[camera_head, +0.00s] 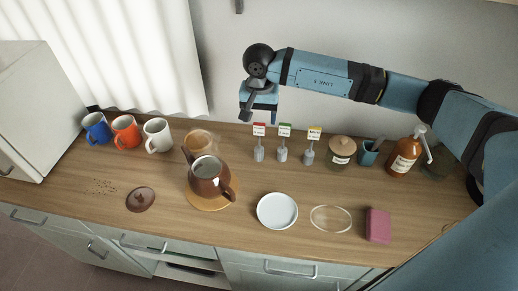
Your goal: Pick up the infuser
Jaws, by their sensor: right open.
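Three small grey cylinders with thin stems stand in a row at the back of the wooden counter, which look like infusers: one with a red-edged tag (259,156), one with a green-edged tag (282,156) and one with a yellow-edged tag (309,157). I cannot tell which one the task means. My right gripper (259,115) points down above the back of the counter, over and slightly left of the red-tagged one. It is open, with nothing between its fingers, and apart from the tags. My left gripper is not in view.
A brown teapot (207,185) stands on a round mat (212,205), its lid (140,200) to the left. Blue, orange and white mugs stand back left. A jar (342,152), teal cup (368,154) and amber pump bottle (403,158) stand right. A white saucer (277,211) and pink block (378,226) lie in front.

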